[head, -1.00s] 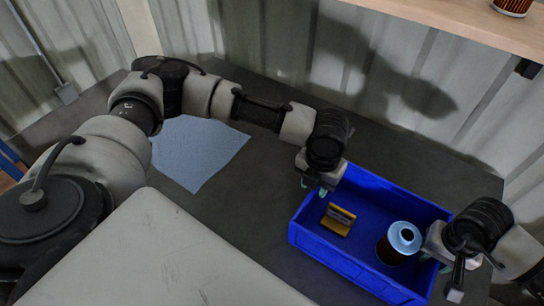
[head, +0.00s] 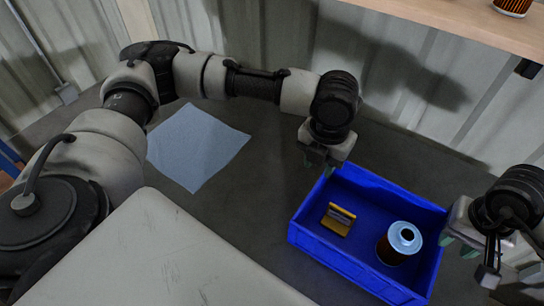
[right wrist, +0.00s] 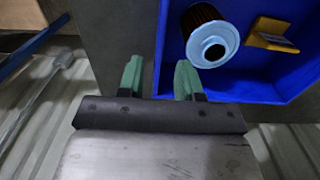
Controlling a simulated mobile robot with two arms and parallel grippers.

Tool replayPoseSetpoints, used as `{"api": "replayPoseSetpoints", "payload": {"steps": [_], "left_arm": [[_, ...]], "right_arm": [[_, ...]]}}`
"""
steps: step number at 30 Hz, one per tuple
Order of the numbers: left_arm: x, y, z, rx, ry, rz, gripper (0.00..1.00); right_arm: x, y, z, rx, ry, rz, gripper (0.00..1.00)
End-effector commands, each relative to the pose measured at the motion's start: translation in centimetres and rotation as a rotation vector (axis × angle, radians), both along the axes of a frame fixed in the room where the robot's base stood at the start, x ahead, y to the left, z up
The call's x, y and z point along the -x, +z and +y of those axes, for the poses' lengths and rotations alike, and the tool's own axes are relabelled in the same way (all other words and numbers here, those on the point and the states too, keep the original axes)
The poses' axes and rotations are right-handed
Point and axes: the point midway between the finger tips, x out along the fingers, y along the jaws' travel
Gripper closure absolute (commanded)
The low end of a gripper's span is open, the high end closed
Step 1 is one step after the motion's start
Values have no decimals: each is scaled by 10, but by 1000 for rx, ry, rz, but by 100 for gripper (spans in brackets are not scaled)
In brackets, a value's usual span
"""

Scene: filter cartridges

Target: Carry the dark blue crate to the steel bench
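My right gripper (head: 460,246) is at the crate's right end. I cannot tell whether the bench top is steel.
A light blue cloth (head: 197,148) lies flat on the bench top to the left of the crate. A wooden shelf (head: 455,28) with another cartridge (head: 512,6) is on the corrugated wall behind. The bench top between cloth and crate is clear.

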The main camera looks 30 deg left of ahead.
Motion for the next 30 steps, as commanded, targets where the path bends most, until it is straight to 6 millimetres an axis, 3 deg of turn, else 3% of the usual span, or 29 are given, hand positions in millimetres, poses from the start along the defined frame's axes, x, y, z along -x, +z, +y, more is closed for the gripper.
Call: {"api": "replayPoseSetpoints", "payload": {"steps": [3,9,30], "left_arm": [[0,0,0,0,0,0,65],[0,0,0,0,0,0,65],[0,0,0,0,0,0,65]], "right_arm": [[-1,19,0,0,-1,-2,65],[0,32,0,0,-1,1,65],[0,32,0,0,-1,1,65]]}}
